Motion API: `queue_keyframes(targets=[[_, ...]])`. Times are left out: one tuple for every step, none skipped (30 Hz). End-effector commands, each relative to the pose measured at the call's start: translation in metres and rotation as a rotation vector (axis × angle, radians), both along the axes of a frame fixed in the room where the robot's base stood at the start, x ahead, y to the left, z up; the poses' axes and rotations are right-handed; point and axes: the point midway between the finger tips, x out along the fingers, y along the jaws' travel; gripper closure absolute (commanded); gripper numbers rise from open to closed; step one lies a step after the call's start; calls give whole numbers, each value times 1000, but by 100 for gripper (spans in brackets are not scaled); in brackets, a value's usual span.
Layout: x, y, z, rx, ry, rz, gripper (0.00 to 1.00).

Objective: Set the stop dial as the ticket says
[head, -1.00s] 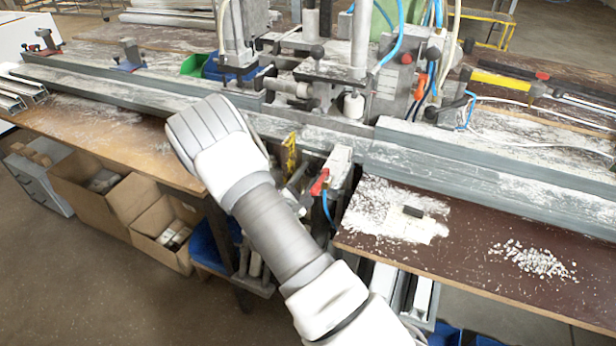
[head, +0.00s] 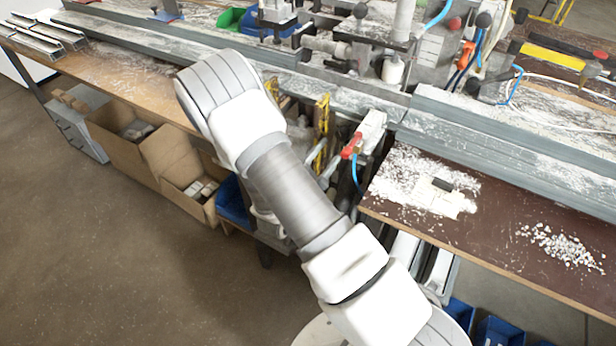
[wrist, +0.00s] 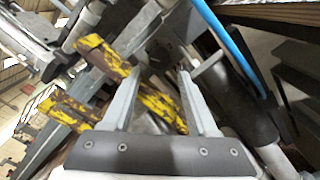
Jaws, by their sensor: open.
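My gripper (wrist: 160,72) shows in the wrist view with its two grey fingers apart and nothing between them. Worn yellow bars (wrist: 102,54) of the machine lie just beyond and beside the fingers; I cannot tell whether they touch. In the head view my pale arm reaches up to the front of the bench, and its wrist hides the fingers. I cannot make out a stop dial in either view. A pale flat piece (head: 436,197) with a small dark block on it lies on the right bench; I cannot tell whether it is the ticket, and no writing is readable.
Grey rails (head: 520,150) run along the bench. Cardboard boxes (head: 125,145) and blue bins (head: 497,331) sit below. The floor at lower left is clear.

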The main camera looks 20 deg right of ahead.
Motion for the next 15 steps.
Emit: queue_keyframes(targets=[[-9,11,0,0,1,6,41],[-15,16,0,0,2,4,41],[-21,24,0,1,1,5,41],[-27,29,0,1,1,6,41],[-32,34,0,0,0,5,41],[-38,40,0,0,1,6,41],[-43,45,0,0,2,4,41],[-47,49,0,0,1,6,41],[-53,54,0,0,2,4,41],[-56,58,0,1,1,4,41],[-60,61,0,0,0,4,41],[-63,65,0,2,0,3,41],[-66,68,0,1,0,2,41],[-68,70,0,2,0,3,41],[-71,72,0,2,0,3,41]])
